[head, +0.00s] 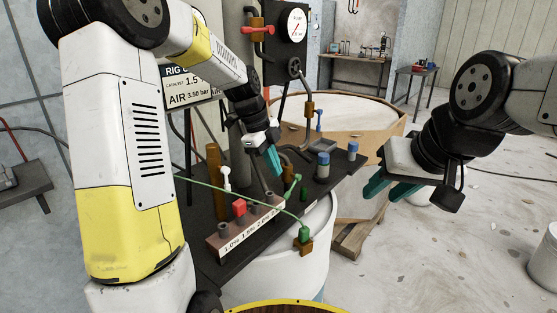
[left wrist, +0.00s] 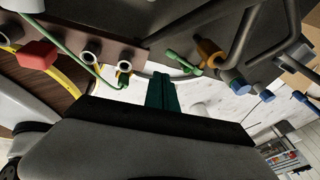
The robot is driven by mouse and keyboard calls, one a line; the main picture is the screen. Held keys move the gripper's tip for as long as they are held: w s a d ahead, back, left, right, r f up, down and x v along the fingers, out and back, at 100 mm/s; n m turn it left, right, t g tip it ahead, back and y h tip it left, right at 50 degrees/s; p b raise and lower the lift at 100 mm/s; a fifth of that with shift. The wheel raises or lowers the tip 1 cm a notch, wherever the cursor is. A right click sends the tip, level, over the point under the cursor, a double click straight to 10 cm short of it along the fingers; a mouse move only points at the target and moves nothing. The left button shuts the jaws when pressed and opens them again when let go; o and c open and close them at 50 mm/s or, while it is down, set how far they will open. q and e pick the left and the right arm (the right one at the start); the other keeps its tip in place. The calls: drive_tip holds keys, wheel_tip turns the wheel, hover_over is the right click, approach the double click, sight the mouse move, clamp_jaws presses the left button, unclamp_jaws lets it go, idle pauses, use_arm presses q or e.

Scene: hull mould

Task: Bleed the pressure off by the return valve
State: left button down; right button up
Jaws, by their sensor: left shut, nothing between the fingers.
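No valve carries a readable "return" label, so I cannot tell which one is the return valve. A red-levered valve (head: 257,29) and a dark handwheel (head: 294,67) sit near the round white gauge (head: 297,24); its reading is too small to tell. A blue lever (head: 319,119) stands beside a brass fitting on the pipe. A green lever (head: 293,188) is on the dark bench; a green lever beside brass also shows in the left wrist view (left wrist: 181,62). My left gripper (head: 274,161) is shut and empty above the bench, near the green lever. My right gripper (head: 391,189) is open and empty, right of the bench.
The floor at right is mostly clear.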

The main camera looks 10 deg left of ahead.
use_arm(q)
approach(286, 196)
wheel_tip(286, 196, down, 3)
drive_tip(key=s+d, duration=0.2)
drive_tip(key=shift+w+d+f, duration=0.2)
drive_tip(key=shift+w+f, duration=1)
drive_tip(key=shift+f, duration=0.15)
drive_tip(key=shift+f, duration=0.45)
drive_tip(key=shift+w+f, duration=0.1)
drive_tip(key=shift+f, duration=0.65)
drive_tip(key=shift+w+d+f, duration=0.1)
drive_tip(key=shift+w+f, duration=0.05)
drive_tip(key=shift+f, duration=0.25)
drive_tip(key=shift+w+d+f, duration=0.15)
drive_tip(key=shift+w+f, duration=0.05)
drive_tip(key=shift+f, duration=0.25)
